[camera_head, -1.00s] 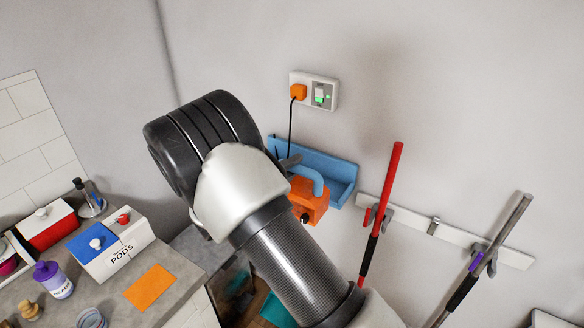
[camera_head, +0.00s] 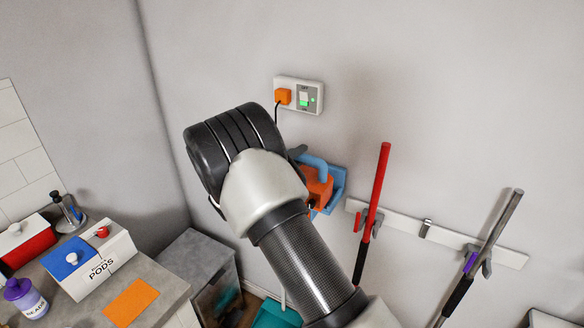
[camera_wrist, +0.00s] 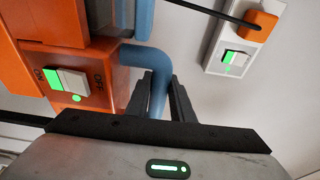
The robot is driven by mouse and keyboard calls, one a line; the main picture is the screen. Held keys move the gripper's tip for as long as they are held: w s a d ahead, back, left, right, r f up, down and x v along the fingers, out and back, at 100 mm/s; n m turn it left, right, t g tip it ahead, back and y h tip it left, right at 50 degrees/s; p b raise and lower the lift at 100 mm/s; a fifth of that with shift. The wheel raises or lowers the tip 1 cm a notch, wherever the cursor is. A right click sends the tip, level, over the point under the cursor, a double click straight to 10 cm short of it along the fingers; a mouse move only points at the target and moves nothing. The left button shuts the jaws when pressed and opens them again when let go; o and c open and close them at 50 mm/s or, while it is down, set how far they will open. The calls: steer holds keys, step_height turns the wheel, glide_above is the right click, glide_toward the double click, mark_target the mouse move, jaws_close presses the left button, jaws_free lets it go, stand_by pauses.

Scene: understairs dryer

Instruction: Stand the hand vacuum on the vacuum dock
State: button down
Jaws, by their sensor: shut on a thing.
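The hand vacuum (camera_head: 319,188) has an orange body and a blue handle, and my arm partly covers it in the head view. In the wrist view its orange body (camera_wrist: 70,60) fills the left side, with a green-lit switch. My gripper (camera_wrist: 163,92) is shut on the blue handle (camera_wrist: 152,66), with one dark finger on each side. The vacuum dock (camera_head: 339,186) is a blue holder on the wall, behind the vacuum in the head view. My arm hides its left part. I cannot tell whether the vacuum touches the dock.
A wall socket (camera_head: 310,98) with an orange plug (camera_head: 283,96) and black cable is above the dock. A rail (camera_head: 400,221) at right holds a red pole (camera_head: 378,190) and a grey pole (camera_head: 497,235). A counter with boxes is at left, beside a grey cabinet (camera_head: 195,265).

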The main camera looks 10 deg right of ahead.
steer(key=shift+w+d+f+b, duration=0.25)
steer(key=shift+w+d+b, duration=0.2)
steer(key=shift+w, duration=0.25)
steer(key=shift+w+d+f+b, duration=0.2)
steer(key=shift+w+d+b, duration=0.1)
steer(key=shift+w+d, duration=0.35)
steer(key=shift+w+d+f+b, duration=0.25)
steer(key=shift+w+d+b, duration=0.15)
steer(key=shift+w, duration=0.35)
steer(key=shift+f, duration=0.25)
steer(key=c, duration=1.5)
jaws_free()
steer(key=shift+c, duration=0.2)
steer(key=shift+o, duration=0.4)
steer(key=shift+s+f, duration=0.1)
steer(key=shift+f, duration=0.15)
steer(key=v, duration=1.7)
steer(key=shift+b, duration=0.45)
steer(key=shift+s+a+r, duration=0.1)
steer(key=shift+s+r, duration=0.05)
